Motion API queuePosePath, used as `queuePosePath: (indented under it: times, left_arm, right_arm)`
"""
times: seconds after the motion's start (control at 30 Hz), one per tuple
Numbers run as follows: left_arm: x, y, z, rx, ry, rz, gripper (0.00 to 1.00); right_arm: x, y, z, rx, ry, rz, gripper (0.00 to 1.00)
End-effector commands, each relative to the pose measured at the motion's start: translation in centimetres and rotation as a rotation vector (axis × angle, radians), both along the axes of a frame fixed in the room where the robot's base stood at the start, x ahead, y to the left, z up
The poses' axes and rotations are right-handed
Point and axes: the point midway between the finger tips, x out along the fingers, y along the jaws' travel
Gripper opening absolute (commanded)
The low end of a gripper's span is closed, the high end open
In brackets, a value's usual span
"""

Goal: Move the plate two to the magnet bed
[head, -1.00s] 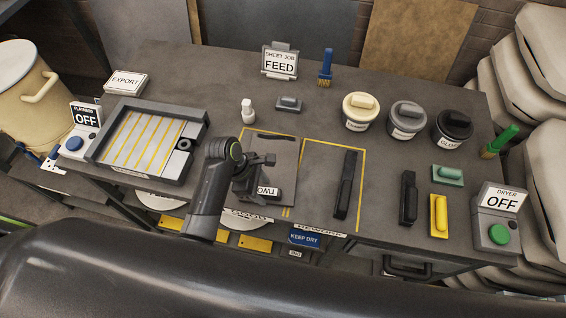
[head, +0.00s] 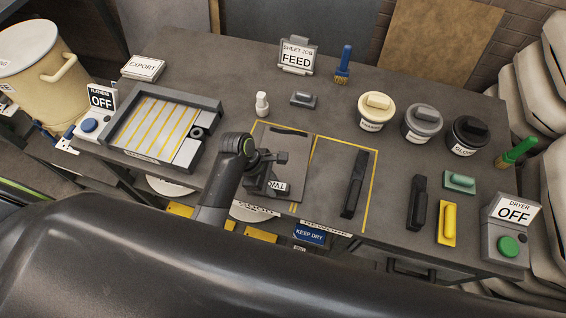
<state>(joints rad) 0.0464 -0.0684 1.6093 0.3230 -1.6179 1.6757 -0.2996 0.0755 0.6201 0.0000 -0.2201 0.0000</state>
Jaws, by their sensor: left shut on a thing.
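Plate two (head: 297,160) is a dark grey flat plate with a white TWO label, inside a yellow outline near the middle of the table. My left gripper (head: 272,164) is over its left part and shut on it; the jaws hide the exact grip and part of the label. I cannot tell whether the plate is clear of the table. The magnet bed (head: 118,130) is a grey frame with yellow stripes on a pale surface, left of my gripper, with no plate on it. My right gripper is not in view.
A black bar (head: 354,184) lies in the yellow outline to the right. A white bottle (head: 262,104) and a small grey block (head: 303,99) stand behind the plate. A FLATNESS switch box (head: 97,112) reading OFF is left of the bed. Lidded pots (head: 421,122) stand to the right.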

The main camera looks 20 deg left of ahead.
Motion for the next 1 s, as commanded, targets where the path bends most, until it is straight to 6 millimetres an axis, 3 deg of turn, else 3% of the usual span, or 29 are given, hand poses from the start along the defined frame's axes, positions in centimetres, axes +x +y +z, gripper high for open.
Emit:
queuePosePath:
  times: [0.57, 1.0]
  left_arm:
    - [0.2, -0.1, 0.3, -0.003, -0.008, -0.001, 0.0]
    - [0.2, -0.1, 2.1, -0.003, -0.008, -0.001, 0.0]
  right_arm:
    - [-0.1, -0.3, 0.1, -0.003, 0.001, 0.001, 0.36]
    - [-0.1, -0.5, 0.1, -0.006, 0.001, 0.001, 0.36]
